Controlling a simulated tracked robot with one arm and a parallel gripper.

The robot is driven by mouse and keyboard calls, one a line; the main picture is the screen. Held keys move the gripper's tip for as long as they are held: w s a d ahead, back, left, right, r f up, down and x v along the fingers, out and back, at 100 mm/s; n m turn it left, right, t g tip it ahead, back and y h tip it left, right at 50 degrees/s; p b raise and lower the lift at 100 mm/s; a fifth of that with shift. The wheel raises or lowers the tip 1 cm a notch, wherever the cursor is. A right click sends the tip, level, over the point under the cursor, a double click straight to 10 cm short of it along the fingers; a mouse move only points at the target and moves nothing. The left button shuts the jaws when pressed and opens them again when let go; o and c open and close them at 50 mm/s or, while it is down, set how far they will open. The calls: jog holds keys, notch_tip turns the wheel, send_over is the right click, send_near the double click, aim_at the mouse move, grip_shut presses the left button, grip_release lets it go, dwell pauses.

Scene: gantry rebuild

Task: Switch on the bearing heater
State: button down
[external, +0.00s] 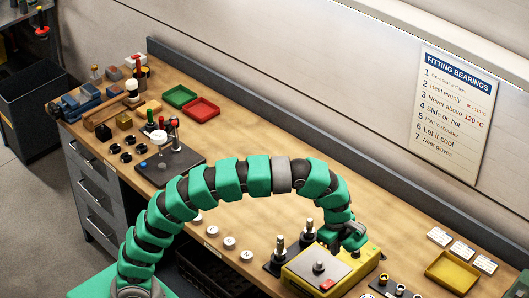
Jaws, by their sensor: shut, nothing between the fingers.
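The yellow box with a grey top plate (304,266), which looks like the bearing heater, sits on the workbench at the lower right. A small knob or post stands on its plate. A red switch (327,284) is on its front edge; its position is too small to tell. My green arm arches over the bench from the lower left. My gripper (354,246) is shut and empty, low at the back right of the heater. Whether it touches the heater cannot be told. The arm's end hides part of the heater's back.
Dark blocks with metal posts (279,253) stand just left of the heater. A yellow tray (453,271) and small rings (384,280) lie to its right. White discs (229,243) line the front edge. A dark plate with levers (170,160) and red and green trays (201,109) are farther left.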

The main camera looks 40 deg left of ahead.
jog(key=shift+w+r, duration=0.1)
jog(key=shift+r, duration=0.9)
jog(key=w+a+r+n+t+h+b, duration=0.1)
jog(key=w+a+r+n+t, duration=0.3)
jog(key=a+r, duration=0.55)
jog(key=w+a+r+n+t+h+b, duration=0.1)
jog(key=w+a+r+n+t, duration=0.3)
jog(key=a+r, duration=0.6)
jog(key=s+a+r+n+t+y, duration=0.1)
jog(key=s+a+r+n+t, duration=0.2)
jog(key=a+r, duration=0.5)
jog(key=s+a+r+n+t+y+b, duration=0.1)
jog(key=s+a+r+n+t, duration=0.2)
jog(key=a, duration=0.9)
notch_tip(320, 180, up, 5)
jog(key=s+n, duration=0.2)
jog(key=n, duration=0.2)
jog(key=shift+r, duration=0.15)
